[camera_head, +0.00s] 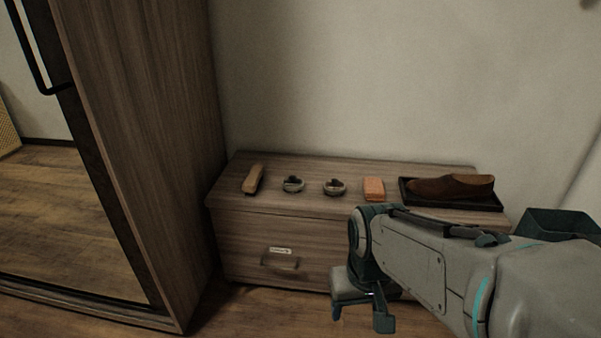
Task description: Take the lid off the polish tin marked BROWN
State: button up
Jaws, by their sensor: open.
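Two small round polish tins stand side by side on top of the low wooden cabinet: a left tin (293,185) and a right tin (335,188). Each has a dark shape on top. Their markings are too small to read, so I cannot tell which is BROWN. My gripper (360,318) hangs in front of the cabinet, below its top and to the lower right of the tins. Its jaws are apart with nothing seen between them.
On the cabinet (350,168) lie a tan brush (253,179) at left, an orange block (374,189), and a brown shoe (450,187) in a dark tray (489,201) at right. A tall wardrobe (150,130) stands close at left. The wall is behind.

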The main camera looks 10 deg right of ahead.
aim_at(334, 187)
jog(key=u, duration=0.1)
jog(key=i, duration=1.3)
jog(key=z, duration=0.05)
